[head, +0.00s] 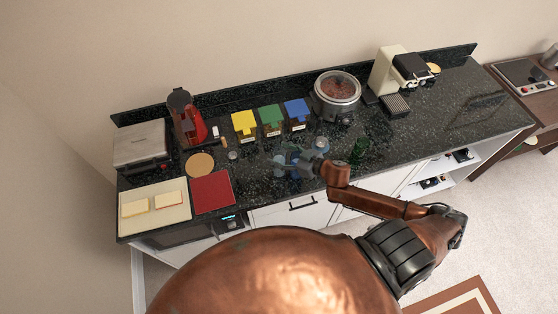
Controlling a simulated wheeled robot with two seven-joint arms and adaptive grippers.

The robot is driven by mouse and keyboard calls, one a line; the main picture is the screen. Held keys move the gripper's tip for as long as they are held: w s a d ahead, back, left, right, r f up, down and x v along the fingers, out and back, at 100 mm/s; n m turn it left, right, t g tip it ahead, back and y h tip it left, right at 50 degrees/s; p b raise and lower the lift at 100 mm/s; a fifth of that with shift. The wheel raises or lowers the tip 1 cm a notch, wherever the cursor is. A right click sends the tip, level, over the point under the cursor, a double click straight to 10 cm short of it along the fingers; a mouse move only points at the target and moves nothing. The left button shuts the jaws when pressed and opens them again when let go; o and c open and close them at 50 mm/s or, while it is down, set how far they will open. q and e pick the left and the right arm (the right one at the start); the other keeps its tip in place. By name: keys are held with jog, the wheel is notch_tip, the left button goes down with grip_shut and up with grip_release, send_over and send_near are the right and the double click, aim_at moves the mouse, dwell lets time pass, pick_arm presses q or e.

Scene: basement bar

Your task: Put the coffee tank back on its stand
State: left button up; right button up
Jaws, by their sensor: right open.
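My right gripper (292,160) is open over the front middle of the dark counter. Its blue-grey fingers are small and hard to make out, and I see nothing clearly held between them. A cream machine with a black head (389,70) stands at the back right of the counter, right of the gripper. A red appliance with a black top (189,120) stands at the back left. I cannot tell for sure which part is the coffee tank or which is its stand. My left gripper is not in view.
The black speckled counter (450,102) has free room at its right. Yellow (244,124), green (270,118) and blue (296,112) boxes and a round metal cooker (337,94) stand behind the gripper. A green glass (358,150) stands right of it. A red mat (212,192) lies left.

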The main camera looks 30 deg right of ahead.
jog(key=shift+w+f, duration=0.1)
jog(key=shift+w, duration=0.05)
jog(key=shift+c, duration=0.6)
grip_shut()
